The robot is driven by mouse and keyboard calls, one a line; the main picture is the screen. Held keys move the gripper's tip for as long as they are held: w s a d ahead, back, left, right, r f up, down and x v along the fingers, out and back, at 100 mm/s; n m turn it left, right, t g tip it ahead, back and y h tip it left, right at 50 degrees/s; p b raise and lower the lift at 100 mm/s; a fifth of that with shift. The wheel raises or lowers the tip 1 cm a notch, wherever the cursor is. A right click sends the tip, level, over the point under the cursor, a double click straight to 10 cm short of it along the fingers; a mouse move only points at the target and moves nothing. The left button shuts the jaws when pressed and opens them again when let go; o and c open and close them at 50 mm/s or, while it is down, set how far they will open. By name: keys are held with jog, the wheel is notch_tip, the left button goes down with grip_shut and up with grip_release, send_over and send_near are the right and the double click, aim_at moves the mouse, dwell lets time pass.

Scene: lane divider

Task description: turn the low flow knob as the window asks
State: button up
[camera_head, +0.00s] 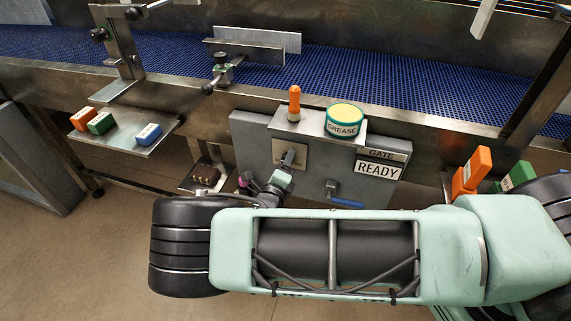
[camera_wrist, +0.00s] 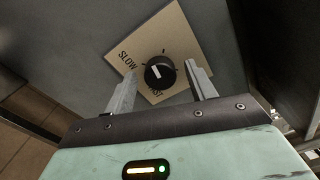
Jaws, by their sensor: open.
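In the wrist view, a round black knob (camera_wrist: 159,72) with a white pointer mark sits on a tan square plate (camera_wrist: 140,50). The plate carries the word SLOW at its left and a second word at its lower edge, partly hidden. My gripper (camera_wrist: 160,75) is open, with one finger on each side of the knob and visible gaps between. In the head view, my gripper (camera_head: 288,160) is in front of the tan plate (camera_head: 296,150) and hides the knob. A sign window (camera_head: 379,168) on the grey panel reads READY, under a GATE label (camera_head: 381,154).
An orange marker-like object (camera_head: 294,103) and a GREASE tin (camera_head: 344,121) stand on the ledge above the panel. A blue-handled lever (camera_head: 345,203) is right of the plate. Coloured blocks lie on a side shelf (camera_head: 140,147). A blue conveyor (camera_head: 350,75) runs behind.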

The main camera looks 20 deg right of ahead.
jog(key=b+v, duration=0.3)
jog(key=v, duration=1.4)
jog(key=s+d+r+m+g+y, duration=0.1)
jog(key=s+d+r+m+g, duration=0.1)
jog(key=s+r+m+g, duration=0.45)
jog(key=s+d+r+m+g, duration=0.1)
jog(key=s+d+m+g, duration=0.25)
jog(key=m+g, duration=0.55)
jog(key=s+a+r+m+y, duration=0.1)
jog(key=s+r+m+y, duration=0.3)
jog(key=r+m, duration=0.3)
jog(key=s+r+m+y, duration=0.5)
jog(key=r+m, duration=0.3)
jog(key=m, duration=0.4)
jog(key=shift+s+a+t+y, duration=0.25)
jog(key=shift+a+t+y, duration=0.15)
jog(key=shift+y, duration=0.2)
